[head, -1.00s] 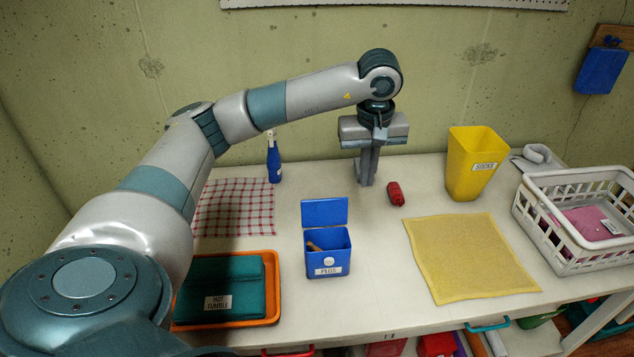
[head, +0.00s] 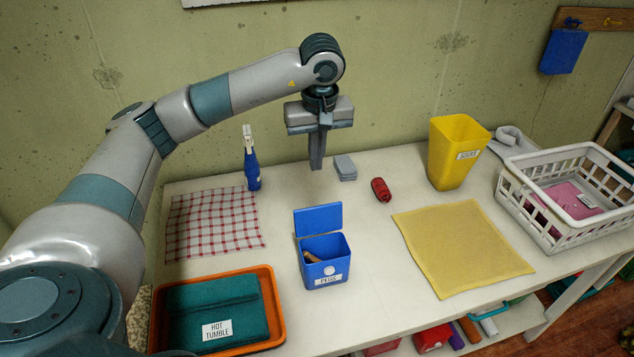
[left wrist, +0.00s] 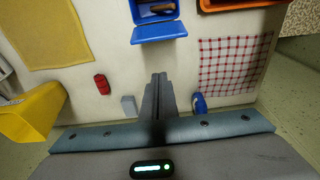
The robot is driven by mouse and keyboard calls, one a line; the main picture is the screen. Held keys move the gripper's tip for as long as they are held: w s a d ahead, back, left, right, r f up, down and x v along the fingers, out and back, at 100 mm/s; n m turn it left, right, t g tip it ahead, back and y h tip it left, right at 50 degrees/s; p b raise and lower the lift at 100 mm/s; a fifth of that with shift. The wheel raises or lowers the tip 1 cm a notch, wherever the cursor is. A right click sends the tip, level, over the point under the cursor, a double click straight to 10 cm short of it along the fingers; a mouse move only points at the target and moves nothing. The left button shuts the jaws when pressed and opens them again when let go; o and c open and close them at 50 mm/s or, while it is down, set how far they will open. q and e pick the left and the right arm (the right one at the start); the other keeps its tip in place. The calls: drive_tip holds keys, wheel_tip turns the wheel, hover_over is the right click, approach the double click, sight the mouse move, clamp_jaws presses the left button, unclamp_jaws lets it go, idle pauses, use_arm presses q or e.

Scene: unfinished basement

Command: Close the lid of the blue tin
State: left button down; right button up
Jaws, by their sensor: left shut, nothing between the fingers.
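The blue tin (head: 325,265) stands on the white table with a label on its front. Its lid (head: 318,219) is hinged at the back and stands up, open. Something brown lies inside the tin. In the left wrist view the open lid (left wrist: 159,32) shows beyond my fingers, with the tin (left wrist: 155,8) cut by the top edge. My left gripper (head: 316,165) points down, shut and empty, above the table behind the lid and apart from it. Its closed fingers also show in the left wrist view (left wrist: 158,80). My right gripper is not in view.
A blue spray bottle (head: 251,170) and a grey block (head: 345,167) stand behind the tin. A red item (head: 381,189), yellow cloth (head: 465,250), yellow bin (head: 445,165) and white basket (head: 520,205) are to the right. An orange tray (head: 280,325) and checked cloth (head: 215,222) are left.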

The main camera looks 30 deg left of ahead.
use_arm(q)
drive_tip(key=f, duration=0.1)
drive_tip(key=p, duration=0.7)
hover_over(319, 220)
drive_tip(key=w+a, duration=0.2)
drive_tip(key=shift+f, duration=4)
drive_tip(key=shift+d+f, duration=0.1)
drive_tip(key=shift+d, duration=0.05)
